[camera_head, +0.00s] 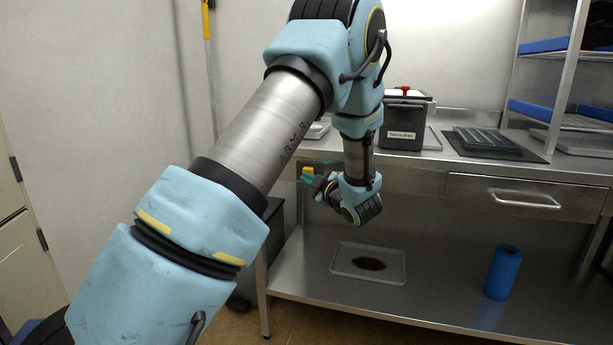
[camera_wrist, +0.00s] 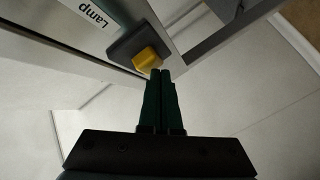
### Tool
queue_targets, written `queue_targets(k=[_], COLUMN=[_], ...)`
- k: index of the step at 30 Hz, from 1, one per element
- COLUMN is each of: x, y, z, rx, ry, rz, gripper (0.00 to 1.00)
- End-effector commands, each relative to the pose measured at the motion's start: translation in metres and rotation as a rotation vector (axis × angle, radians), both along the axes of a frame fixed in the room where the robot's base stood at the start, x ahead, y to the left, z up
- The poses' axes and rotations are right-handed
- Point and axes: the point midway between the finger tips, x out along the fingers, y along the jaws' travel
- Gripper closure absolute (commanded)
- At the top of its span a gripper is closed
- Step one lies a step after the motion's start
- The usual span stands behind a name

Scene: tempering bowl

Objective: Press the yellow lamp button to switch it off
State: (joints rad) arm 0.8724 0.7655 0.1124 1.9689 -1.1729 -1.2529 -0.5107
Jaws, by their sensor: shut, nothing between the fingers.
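The yellow lamp button (camera_wrist: 147,60) sits on a dark grey housing on the metal bench edge in the wrist view, beside a label reading "Lamp" (camera_wrist: 93,13). It shows as a small yellow piece (camera_head: 308,170) at the bench's left front in the head view. My gripper (camera_wrist: 161,72) has its two dark green fingers together, with nothing between them. The fingertips are right by the lower right side of the button; I cannot tell whether they touch it. In the head view the wrist is just right of the button and the fingers are mostly hidden.
A black box with a red knob (camera_head: 404,120) stands on the metal bench, with a dark tray (camera_head: 487,141) to its right. A drawer handle (camera_head: 525,201) sticks out at the right. A blue roll (camera_head: 503,272) and a stained tray (camera_head: 342,262) are on the lower shelf.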

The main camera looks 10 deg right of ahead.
Motion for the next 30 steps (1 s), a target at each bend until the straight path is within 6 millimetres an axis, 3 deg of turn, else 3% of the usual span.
queue_targets(k=[18, 30], x=[0.004, -0.013], y=[-0.002, 0.006], z=[0.000, 0.000], rx=[0.000, 0.001], ry=[0.000, 0.000], rz=[0.000, -0.001], gripper=[1.00, 1.00])
